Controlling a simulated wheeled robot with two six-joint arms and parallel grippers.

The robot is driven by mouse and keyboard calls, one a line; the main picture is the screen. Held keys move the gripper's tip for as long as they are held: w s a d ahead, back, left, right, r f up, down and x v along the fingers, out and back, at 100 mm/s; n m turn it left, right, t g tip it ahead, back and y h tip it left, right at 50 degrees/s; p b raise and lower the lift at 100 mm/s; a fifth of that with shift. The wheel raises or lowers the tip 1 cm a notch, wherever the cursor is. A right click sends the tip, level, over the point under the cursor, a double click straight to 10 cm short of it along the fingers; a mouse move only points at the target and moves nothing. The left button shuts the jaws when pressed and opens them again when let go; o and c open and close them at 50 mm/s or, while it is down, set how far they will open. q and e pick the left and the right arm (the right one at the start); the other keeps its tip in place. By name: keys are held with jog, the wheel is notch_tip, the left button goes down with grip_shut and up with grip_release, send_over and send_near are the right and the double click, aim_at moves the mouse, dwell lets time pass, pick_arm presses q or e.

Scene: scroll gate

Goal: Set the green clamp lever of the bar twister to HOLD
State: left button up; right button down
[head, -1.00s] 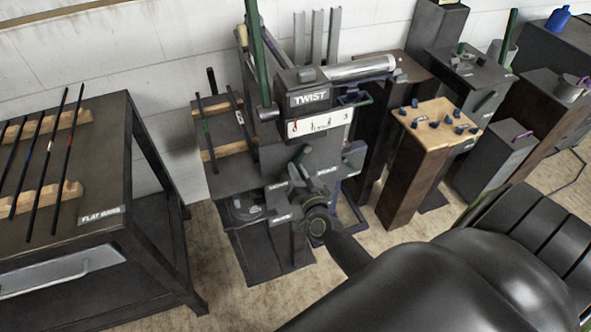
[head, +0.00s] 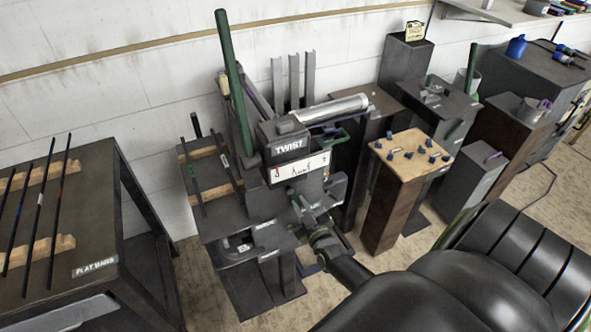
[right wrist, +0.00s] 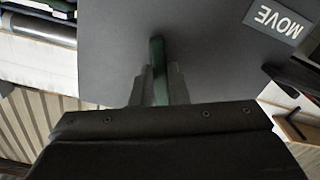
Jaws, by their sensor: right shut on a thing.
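The bar twister (head: 290,145), a dark machine with a TWIST label and a numbered white scale, stands in the middle of the head view. My right gripper (head: 308,212) is at its front, low on the right side. In the right wrist view, my right gripper (right wrist: 155,85) is shut on a green lever (right wrist: 158,58), which stands between the two fingers in front of a dark grey plate. A MOVE label (right wrist: 274,19) is on that plate, at the upper right. My left gripper is out of view.
A tall green lever (head: 232,85) rises from the twister's left side. A FLAT BARS table (head: 90,215) with several dark bars stands at the left. A wooden-topped pedestal (head: 411,160) with several small blue parts stands close on the right, beside other dark stands.

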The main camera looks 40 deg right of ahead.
jog(key=shift+s+d+r+n+p, duration=0.1)
jog(key=shift+d+r+n+p, duration=0.1)
jog(key=shift+d+n+p, duration=0.35)
jog(key=shift+s+d+r+n+p, duration=0.1)
jog(key=shift+d+r+n+p, duration=0.1)
jog(key=shift+n, duration=0.55)
jog(key=c, duration=1.4)
grip_release()
jog(key=b+v, duration=0.2)
jog(key=v, duration=1.5)
jog(key=shift+s+a, duration=0.15)
